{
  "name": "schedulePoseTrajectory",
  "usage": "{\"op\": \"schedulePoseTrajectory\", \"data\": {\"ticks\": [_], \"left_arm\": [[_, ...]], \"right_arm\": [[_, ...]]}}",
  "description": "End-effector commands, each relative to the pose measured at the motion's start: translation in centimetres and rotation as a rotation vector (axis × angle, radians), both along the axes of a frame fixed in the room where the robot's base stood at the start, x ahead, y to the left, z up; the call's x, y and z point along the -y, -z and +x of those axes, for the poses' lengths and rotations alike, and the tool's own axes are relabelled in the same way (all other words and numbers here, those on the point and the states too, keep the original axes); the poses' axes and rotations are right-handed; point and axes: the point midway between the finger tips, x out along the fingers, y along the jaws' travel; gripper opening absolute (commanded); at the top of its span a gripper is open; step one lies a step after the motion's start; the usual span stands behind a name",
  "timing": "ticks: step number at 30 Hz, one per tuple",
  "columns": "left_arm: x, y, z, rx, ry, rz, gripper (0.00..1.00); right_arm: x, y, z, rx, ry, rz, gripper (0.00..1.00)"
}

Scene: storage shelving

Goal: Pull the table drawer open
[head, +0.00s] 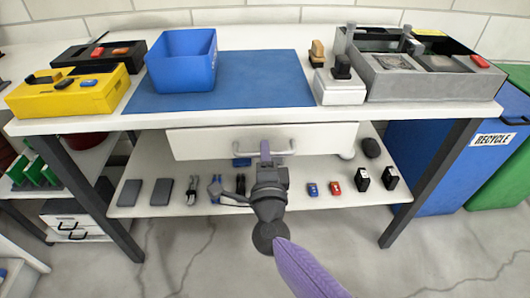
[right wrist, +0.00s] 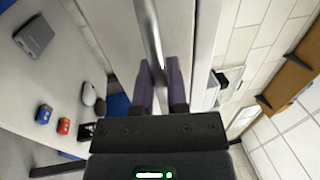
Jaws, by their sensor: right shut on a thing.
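The white table drawer (head: 215,142) sits under the tabletop, its front facing me. Its metal bar handle (head: 284,149) is on the front's middle. My right gripper (head: 265,150) is at the handle, its purple fingers on the bar. In the right wrist view, the handle bar (right wrist: 150,35) runs in between the two fingers (right wrist: 161,80) of my right gripper, which is shut on it. The drawer front (right wrist: 205,40) shows beside the bar there. Whether the drawer stands out a little is hard to tell. My left gripper is not in view.
The table (head: 330,112) carries a blue bin (head: 182,62), a yellow box (head: 62,95) and a grey tray (head: 430,85). The lower shelf (head: 150,208) holds several small items. A blue recycle bin (head: 425,150) stands at the right. The floor in front is clear.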

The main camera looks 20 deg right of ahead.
Motion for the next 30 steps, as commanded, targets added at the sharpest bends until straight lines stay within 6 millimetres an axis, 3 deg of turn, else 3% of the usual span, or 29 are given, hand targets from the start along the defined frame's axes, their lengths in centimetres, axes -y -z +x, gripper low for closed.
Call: {"op": "schedulePoseTrajectory", "data": {"ticks": [13, 30], "left_arm": [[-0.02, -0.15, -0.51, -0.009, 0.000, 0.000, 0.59], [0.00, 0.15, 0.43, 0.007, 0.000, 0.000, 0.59]], "right_arm": [[-0.02, 0.10, -0.02, -0.002, 0.000, 0.001, 0.00], [-0.03, 0.13, -0.02, -0.003, -0.001, 0.001, 0.00]]}}
